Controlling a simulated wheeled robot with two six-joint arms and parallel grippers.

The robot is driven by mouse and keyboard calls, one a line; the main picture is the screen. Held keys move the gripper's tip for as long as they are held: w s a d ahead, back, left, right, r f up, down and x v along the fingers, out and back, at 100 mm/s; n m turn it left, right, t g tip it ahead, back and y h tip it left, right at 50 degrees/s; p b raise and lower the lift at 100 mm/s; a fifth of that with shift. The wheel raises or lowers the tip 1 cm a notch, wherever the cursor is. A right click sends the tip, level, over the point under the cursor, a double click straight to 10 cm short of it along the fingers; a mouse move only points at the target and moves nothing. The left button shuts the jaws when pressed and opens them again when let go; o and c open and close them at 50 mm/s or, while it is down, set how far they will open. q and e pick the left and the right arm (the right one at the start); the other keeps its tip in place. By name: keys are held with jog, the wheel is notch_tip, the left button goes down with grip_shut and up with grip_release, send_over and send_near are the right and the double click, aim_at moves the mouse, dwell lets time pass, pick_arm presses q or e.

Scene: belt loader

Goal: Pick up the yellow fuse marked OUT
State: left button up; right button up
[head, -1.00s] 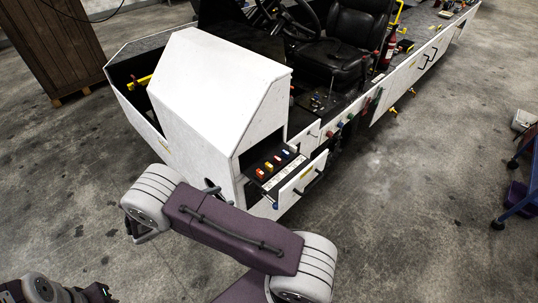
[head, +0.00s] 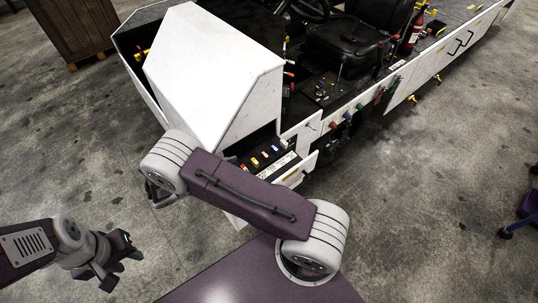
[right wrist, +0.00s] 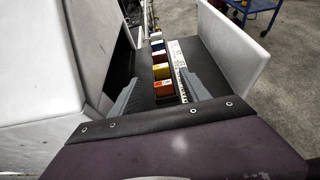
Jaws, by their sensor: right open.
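The yellow fuse (head: 254,163) sits in a row of coloured fuses on a dark panel at the front of the white loader. My left gripper (head: 122,270) hangs over bare floor at the lower left, fingers apart and empty.
A white label strip (right wrist: 178,62) runs beside the fuses. A white drawer front (right wrist: 234,45) stands to their right and the tall white housing (head: 215,75) to their left. A blue cart (right wrist: 250,5) is farther off. The floor at the left is clear.

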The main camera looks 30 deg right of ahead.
aim_at(254, 161)
jog(key=shift+d+p, duration=0.3)
jog(key=shift+p, duration=0.05)
jog(key=p+x, duration=0.3)
jog(key=x, duration=0.3)
jog(key=shift+s+d, duration=0.1)
jog(key=shift+d, duration=0.35)
jog(key=shift+d+f+p, duration=0.25)
jog(key=shift+d+p, duration=0.1)
jog(key=shift+d+f, duration=0.15)
jog(key=shift+f, duration=0.05)
grip_shut()
